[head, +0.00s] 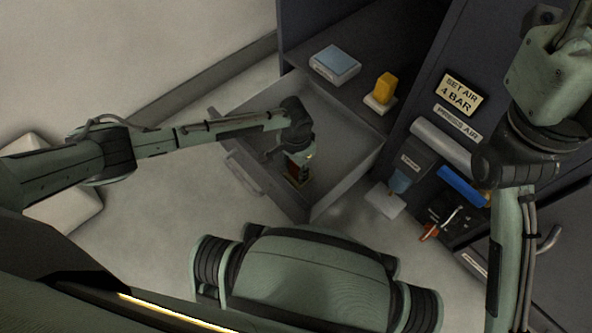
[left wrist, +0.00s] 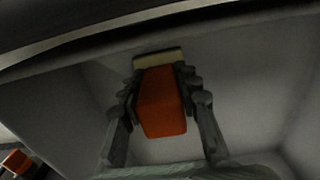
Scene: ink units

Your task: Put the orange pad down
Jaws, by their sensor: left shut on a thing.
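My left gripper (head: 298,178) reaches down into an open grey drawer (head: 343,130). In the left wrist view the gripper (left wrist: 160,92) is shut on the orange pad (left wrist: 162,108), with a finger on each side of its orange block. A pale cream plate (left wrist: 158,58) shows at the far end of the block. In the head view the pad is mostly hidden by the gripper. I cannot tell whether it touches the drawer floor. My right arm crosses the right side of the head view, but its gripper is out of view.
The drawer walls stand around my left gripper.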

